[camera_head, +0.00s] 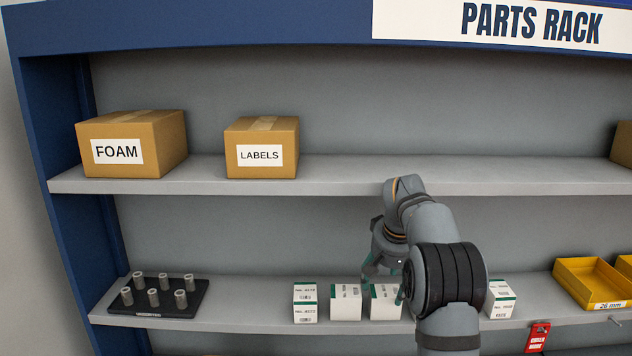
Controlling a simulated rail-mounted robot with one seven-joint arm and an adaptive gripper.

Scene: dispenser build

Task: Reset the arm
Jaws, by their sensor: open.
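My arm reaches from the bottom right up toward the lower shelf and bends down at the wrist. My gripper (384,282) is open, pointing down at a small white and green box (384,306). One green-tipped finger shows above the box's left side, and the other is near its right side, partly hidden by my arm. I cannot tell whether the fingers touch the box. Two similar boxes stand to the left, a far-left box (305,304) and a middle box (345,304). Another box (499,302) stands to the right of my arm.
The lower shelf (250,312) also holds a black tray (170,308) with several grey cylinders and a yellow bin (590,284). A red tag (537,337) hangs at its front edge. The upper shelf (340,180) carries a FOAM carton (130,144) and a LABELS carton (262,147).

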